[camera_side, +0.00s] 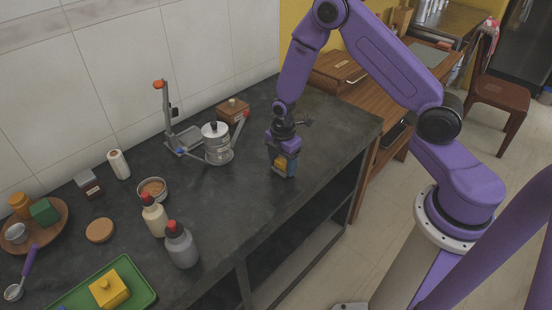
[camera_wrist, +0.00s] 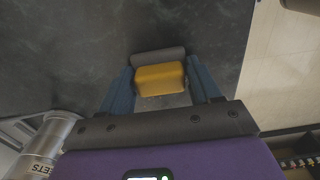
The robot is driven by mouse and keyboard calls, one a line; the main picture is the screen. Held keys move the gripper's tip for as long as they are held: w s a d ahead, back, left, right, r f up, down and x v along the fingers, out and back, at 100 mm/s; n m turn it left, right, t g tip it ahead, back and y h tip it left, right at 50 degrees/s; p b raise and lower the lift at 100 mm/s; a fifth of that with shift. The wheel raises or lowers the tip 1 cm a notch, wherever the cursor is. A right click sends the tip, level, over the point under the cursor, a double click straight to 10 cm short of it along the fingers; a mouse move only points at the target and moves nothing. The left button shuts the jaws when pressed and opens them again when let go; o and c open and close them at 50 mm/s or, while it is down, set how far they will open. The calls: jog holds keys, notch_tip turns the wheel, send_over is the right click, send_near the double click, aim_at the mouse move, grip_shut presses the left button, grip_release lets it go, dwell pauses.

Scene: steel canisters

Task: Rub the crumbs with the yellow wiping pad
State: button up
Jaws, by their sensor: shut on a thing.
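My gripper (camera_side: 284,160) is over the right part of the dark counter (camera_side: 325,135), pointing down. It is shut on the yellow wiping pad (camera_wrist: 160,79), whose yellow body sits between the two blue fingers in the wrist view. A grey strip (camera_wrist: 158,54) shows along the pad's far edge. In the side view the pad (camera_side: 284,169) is partly covered by the fingers. It is at or just above the counter; I cannot tell whether it touches.
A metal stand with a steel canister (camera_side: 216,143) is left of my gripper, with a wooden box (camera_side: 233,110) behind. Two red-capped bottles (camera_side: 154,215) (camera_side: 182,245), a bowl (camera_side: 153,189) and a green tray (camera_side: 140,291) are farther left. The counter's front edge is close on the right.

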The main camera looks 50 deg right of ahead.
jog(key=shift+s+r, duration=0.1)
jog(key=shift+s, duration=1.4)
notch_tip(320, 180, up, 8)
jog(key=shift+w, duration=0.15)
